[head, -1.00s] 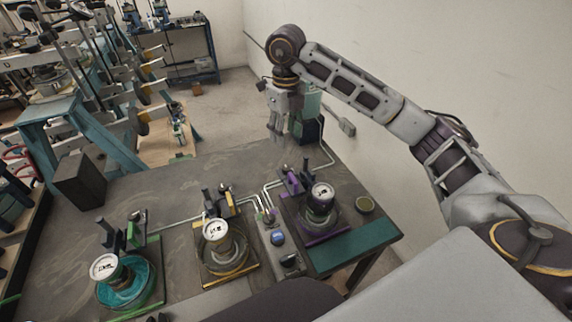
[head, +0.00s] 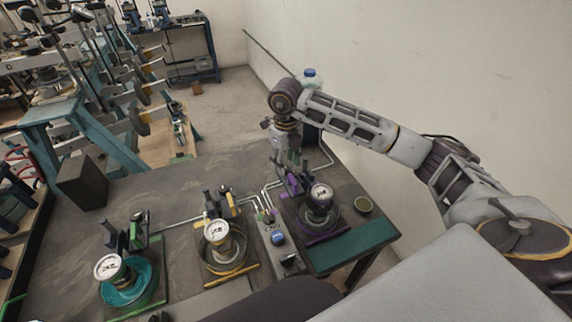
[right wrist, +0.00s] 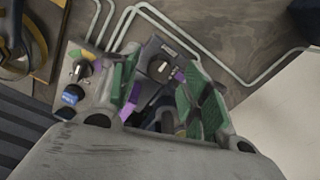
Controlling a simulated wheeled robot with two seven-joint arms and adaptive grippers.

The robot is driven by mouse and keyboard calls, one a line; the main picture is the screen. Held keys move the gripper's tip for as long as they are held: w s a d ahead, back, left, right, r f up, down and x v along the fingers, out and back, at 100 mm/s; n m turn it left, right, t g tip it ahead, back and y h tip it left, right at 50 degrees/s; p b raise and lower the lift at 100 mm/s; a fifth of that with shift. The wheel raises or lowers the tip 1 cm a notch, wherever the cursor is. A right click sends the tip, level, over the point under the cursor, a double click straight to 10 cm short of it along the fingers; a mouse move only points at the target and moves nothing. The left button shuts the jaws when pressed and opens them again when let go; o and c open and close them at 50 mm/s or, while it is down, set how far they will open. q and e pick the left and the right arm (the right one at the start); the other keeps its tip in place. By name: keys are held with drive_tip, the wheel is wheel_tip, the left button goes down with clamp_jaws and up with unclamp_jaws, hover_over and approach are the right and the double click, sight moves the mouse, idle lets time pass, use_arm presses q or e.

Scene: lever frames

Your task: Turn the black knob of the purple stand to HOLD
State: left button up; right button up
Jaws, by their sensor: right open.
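The purple stand (head: 322,238) is at the right of the table in the head view. It carries a dark round vessel (head: 319,207) with a white dial on top, and purple and dark upright parts stand at its back. My right gripper (head: 287,172) is over those back parts and hides some of them. In the right wrist view my right gripper (right wrist: 160,88) is open. A dark round part (right wrist: 158,68), possibly the black knob, shows between and just beyond its fingers, with purple pieces beside it. I cannot read its setting. My left gripper is not in view.
A yellow stand (head: 208,275) and a green stand (head: 158,285) are to the left. A panel with a blue knob (head: 278,238) lies between the yellow and purple stands. Pale pipes (head: 180,223) run along the table.

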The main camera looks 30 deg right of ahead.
drive_tip(key=shift+f, duration=1.05)
drive_tip(key=c, duration=1)
drive_tip(key=shift+c, duration=0.2)
drive_tip(key=shift+m, duration=0.8)
drive_tip(key=o, duration=1)
drive_tip(key=shift+o, duration=0.2)
drive_tip(key=shift+r, duration=0.2)
